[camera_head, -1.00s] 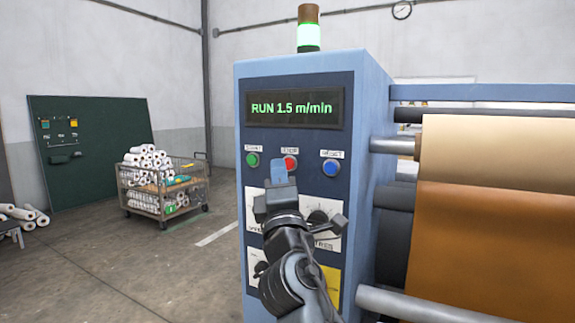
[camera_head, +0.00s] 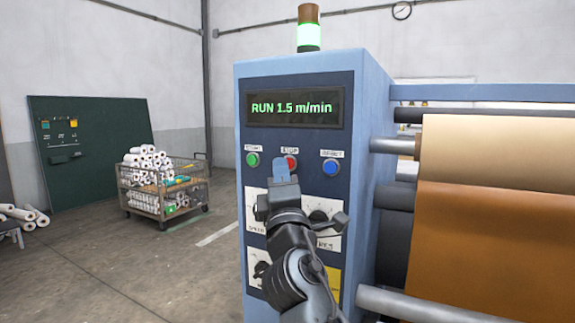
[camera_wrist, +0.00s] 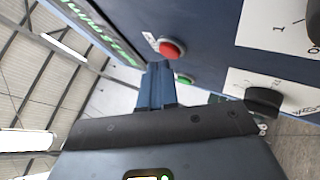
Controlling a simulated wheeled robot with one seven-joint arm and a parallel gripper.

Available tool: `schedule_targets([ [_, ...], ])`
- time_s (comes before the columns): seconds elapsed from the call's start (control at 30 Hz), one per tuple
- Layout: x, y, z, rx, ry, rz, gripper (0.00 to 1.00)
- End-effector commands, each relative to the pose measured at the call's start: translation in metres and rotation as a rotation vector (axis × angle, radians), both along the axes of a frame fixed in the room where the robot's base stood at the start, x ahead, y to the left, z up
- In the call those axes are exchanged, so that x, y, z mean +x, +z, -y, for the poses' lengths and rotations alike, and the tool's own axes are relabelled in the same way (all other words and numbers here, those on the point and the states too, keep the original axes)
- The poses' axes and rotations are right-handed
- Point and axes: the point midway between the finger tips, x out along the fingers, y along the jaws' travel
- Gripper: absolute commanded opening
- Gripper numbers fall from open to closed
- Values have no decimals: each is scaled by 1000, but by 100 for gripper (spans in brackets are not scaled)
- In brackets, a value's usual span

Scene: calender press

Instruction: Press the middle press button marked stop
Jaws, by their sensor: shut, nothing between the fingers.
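The red stop button (camera_head: 291,162) is the middle of three buttons on the blue press panel, and its lower left part is covered by my gripper in the head view. The red button also shows in the wrist view (camera_wrist: 172,49), just beyond the fingertips. My gripper (camera_head: 280,166) is shut and empty, its blue fingers pointing up at the panel by the red button. In the wrist view the fingers (camera_wrist: 158,68) end close to the red button; I cannot tell whether they touch it. The display (camera_head: 293,107) reads RUN 1.5 m/min.
The green start button (camera_head: 252,160) is left of the red one, the blue reset button (camera_head: 331,167) right. Knobs (camera_head: 318,216) stick out below. Rollers with brown sheet (camera_head: 495,230) are at right. A cart of rolls (camera_head: 160,190) stands far left.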

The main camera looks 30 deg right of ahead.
Motion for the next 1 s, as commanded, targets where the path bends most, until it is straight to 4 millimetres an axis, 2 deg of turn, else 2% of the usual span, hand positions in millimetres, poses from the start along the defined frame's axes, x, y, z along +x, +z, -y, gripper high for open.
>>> schedule_targets([
  [1.0,4,0,7,0,-2,0,0],
])
